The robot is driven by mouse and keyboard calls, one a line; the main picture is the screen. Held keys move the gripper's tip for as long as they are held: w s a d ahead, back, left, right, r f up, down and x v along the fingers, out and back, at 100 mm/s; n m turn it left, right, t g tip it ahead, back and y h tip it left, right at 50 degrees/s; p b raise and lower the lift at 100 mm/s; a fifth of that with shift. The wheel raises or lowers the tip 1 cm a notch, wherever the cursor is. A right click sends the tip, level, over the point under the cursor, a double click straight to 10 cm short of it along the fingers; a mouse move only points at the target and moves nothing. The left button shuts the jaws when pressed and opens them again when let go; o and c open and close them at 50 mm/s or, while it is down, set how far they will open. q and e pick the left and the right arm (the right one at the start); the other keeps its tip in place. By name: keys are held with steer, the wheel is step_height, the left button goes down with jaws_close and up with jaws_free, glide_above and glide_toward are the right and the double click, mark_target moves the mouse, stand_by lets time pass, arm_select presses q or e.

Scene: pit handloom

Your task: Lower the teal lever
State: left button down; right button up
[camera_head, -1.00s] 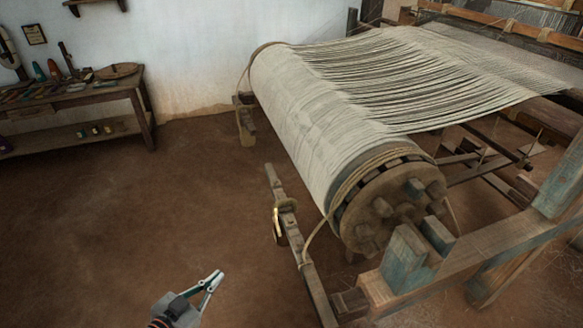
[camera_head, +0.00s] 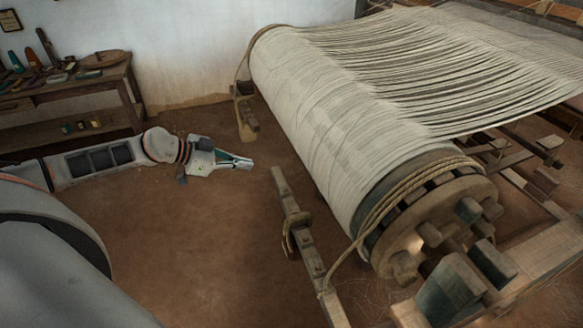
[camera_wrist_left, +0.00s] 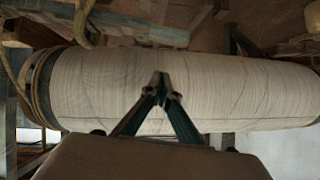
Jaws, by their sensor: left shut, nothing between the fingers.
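My left gripper (camera_head: 246,163) is shut and empty. It is in the air left of the warp beam, near the upper end of a slanting wooden bar (camera_head: 297,228) with a rope loop around it; I see a gap between them. In the left wrist view the gripper's fingertips (camera_wrist_left: 160,82) meet in front of the cream-threaded beam (camera_wrist_left: 215,90). The bar looks brown, not teal. Worn teal paint shows on a wooden block (camera_head: 450,292) at the lower right; I cannot tell which part is the teal lever. My right gripper is not in view.
The large warp beam (camera_head: 325,110) with its pegged end wheel (camera_head: 440,225) fills the middle and right. A rope (camera_head: 345,268) runs from the beam to the bar. A bench (camera_head: 70,85) with tools stands at the back left. The brown floor (camera_head: 200,250) between is open.

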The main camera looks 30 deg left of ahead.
arm_select(q)
steer(key=w+d+f+b, duration=0.3)
steer(key=w+d+f, duration=0.1)
steer(key=w+f, duration=0.4)
steer(key=shift+w+f+b, duration=0.35)
steer(key=shift+f, duration=0.1)
steer(key=shift+a, duration=0.1)
